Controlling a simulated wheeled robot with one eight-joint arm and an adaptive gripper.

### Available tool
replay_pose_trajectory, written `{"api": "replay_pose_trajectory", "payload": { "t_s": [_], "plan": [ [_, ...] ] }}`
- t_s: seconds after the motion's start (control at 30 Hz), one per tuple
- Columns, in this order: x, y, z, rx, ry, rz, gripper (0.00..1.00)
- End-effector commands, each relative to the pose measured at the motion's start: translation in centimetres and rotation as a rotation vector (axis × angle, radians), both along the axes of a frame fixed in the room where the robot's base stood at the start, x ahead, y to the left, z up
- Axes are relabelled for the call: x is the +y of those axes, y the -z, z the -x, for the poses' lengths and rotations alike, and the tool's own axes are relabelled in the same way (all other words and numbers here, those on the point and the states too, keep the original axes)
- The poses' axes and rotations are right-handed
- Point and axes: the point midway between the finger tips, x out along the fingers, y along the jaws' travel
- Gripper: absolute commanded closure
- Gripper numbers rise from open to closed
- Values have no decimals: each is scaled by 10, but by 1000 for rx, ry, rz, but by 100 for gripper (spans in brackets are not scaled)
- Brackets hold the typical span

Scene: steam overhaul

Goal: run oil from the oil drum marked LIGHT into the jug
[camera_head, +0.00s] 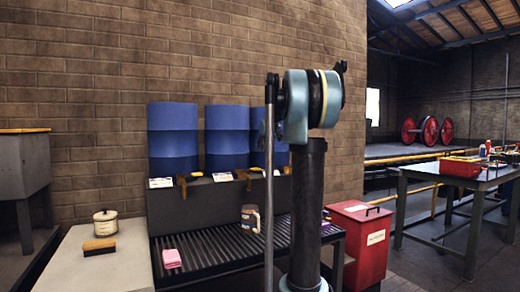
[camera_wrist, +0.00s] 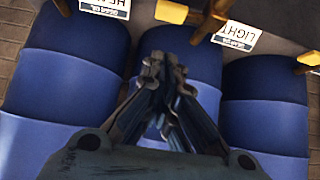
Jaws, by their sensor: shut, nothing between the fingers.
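Three blue drums stand against the wall in the head view. A label reading LIGHT (camera_wrist: 238,35) shows in the wrist view, beside the yellow tap handle (camera_wrist: 172,12) and near the middle drum (camera_wrist: 182,45). In the head view the middle drum (camera_head: 227,135) has a white label and a yellow-handled tap (camera_head: 247,178) at its base. The jug (camera_head: 250,217), brownish with a pale handle, stands upright on the slatted rack below that tap. My gripper (camera_wrist: 165,68) is shut and empty in the wrist view, pointing toward the tap, apparently apart from it. The gripper is not visible in the head view.
The slatted rack (camera_head: 200,250) also holds a pink cloth (camera_head: 171,258). A brush (camera_head: 99,247) and a lidded pot (camera_head: 105,222) sit on the left bench. A red bin (camera_head: 360,240) stands right of the rack. My arm hides part of the right drum.

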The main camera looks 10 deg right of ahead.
Motion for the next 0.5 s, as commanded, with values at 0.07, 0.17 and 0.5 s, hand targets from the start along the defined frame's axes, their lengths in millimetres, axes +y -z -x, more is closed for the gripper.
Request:
{"api": "replay_pose_trajectory", "payload": {
  "t_s": [0.07,0.17,0.5],
  "plan": [
    [3,11,-10,0,-1,1,100],
    [7,23,-22,0,0,0,100],
    [14,68,-45,0,1,-1,100]
  ]
}}
